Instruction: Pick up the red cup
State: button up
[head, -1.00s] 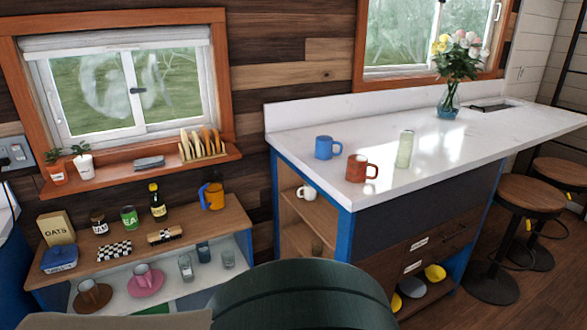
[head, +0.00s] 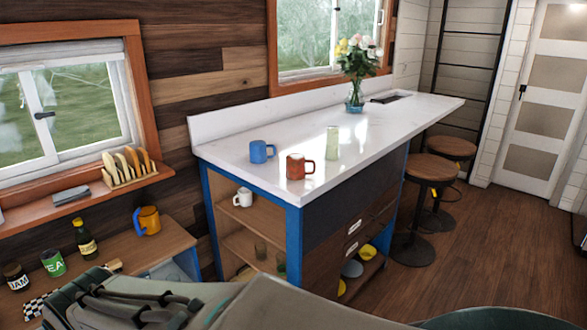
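The red cup (head: 297,167) stands upright on the white countertop (head: 236,150), near its front left corner, with its handle to the right. A blue cup (head: 261,151) stands behind it to the left. A pale green tumbler (head: 332,142) stands to its right. My arm crosses the bottom of the head view, in front of the counter.
A vase of flowers (head: 355,70) stands farther back on the counter. Stools (head: 434,168) line its right side. Wooden floor (head: 480,240) is open at right.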

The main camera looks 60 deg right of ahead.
aim_at(295, 171)
jog(key=z, duration=2.1)
